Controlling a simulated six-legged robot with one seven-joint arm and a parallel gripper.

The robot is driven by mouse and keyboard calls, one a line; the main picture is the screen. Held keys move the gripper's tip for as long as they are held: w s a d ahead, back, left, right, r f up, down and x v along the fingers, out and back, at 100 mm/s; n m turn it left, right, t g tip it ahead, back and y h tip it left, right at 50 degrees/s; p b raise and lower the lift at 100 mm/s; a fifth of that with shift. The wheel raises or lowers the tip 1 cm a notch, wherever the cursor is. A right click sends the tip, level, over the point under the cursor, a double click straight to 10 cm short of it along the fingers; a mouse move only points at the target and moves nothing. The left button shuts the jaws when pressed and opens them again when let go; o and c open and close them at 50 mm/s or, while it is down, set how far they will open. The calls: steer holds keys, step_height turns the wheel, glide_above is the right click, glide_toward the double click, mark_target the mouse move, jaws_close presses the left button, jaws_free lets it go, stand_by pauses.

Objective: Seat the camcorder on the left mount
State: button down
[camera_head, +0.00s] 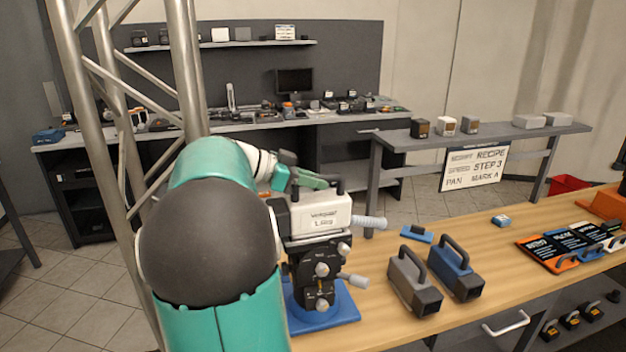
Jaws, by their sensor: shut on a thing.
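A white camcorder-like body (320,215) with a printed label, a dark top handle and a pale ribbed cylinder on its right is directly over a black mount head (318,262). The mount has several grey knobs and stands on a blue base plate (342,306) at the table's left end. I cannot tell whether the body's underside touches the mount. My teal gripper (312,183) is at the top of the white body, shut on it. My arm hides the left side of the mount and part of the body. The fingertips are partly hidden.
A grey camcorder-shaped unit (415,283) and a blue one (456,270) stand right of the mount on the wooden table (395,328). A small blue piece (416,233) lies behind them. A metal truss (95,150) rises close on the left. A grey shelf (490,133) stands behind.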

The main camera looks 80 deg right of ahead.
steer(key=shift+r, duration=0.1)
steer(key=c, duration=1.3)
jaws_free()
steer(key=shift+o, duration=0.2)
steer(key=shift+f, duration=0.2)
steer(key=v, duration=1.4)
steer(key=shift+d+r, duration=0.15)
steer(key=shift+r, duration=0.05)
